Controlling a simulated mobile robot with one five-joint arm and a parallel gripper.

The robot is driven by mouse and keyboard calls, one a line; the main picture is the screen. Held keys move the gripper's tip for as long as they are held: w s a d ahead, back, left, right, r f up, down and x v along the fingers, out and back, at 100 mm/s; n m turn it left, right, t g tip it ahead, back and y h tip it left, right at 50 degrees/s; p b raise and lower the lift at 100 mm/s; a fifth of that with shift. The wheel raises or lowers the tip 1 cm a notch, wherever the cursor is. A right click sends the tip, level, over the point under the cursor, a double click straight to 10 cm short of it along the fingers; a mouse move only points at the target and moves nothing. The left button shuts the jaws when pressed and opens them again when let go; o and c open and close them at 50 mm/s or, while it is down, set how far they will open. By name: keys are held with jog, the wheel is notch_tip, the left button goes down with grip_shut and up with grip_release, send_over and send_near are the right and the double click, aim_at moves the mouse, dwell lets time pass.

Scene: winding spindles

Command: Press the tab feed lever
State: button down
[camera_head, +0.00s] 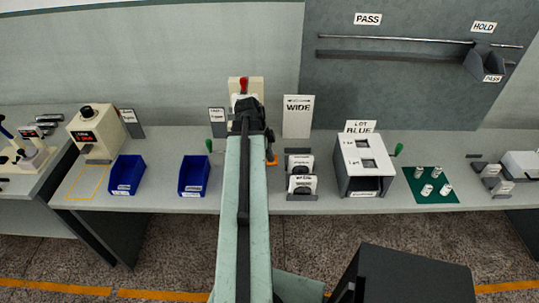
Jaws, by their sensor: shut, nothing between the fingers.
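My arm reaches forward from the bottom of the picture to the bench. My gripper (247,103) is at its far end, small and dark, shut and empty, in front of a cream-coloured machine (257,88). A red lever handle (243,84) stands up at the top of this machine, just beyond my gripper in the picture. I cannot tell whether the gripper touches it. My gripper and arm hide most of the machine's front and the lever's lower part.
Two blue bins (127,175) (194,176) stand left of my arm. Right are card holders (301,174), a white-topped box (364,158) with a green-knobbed handle, and a green mat (430,184) with several metal spools. A WIDE sign (298,116) stands behind.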

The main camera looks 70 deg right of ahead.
jog(key=shift+s+r+p, duration=0.15)
jog(key=shift+r+p, duration=0.65)
jog(key=shift+r, duration=0.05)
jog(key=shift+r+p, duration=0.5)
jog(key=s+p+v, duration=0.1)
jog(key=p+v, duration=1.1)
jog(key=shift+w+r, duration=0.15)
jog(key=shift+r, duration=0.35)
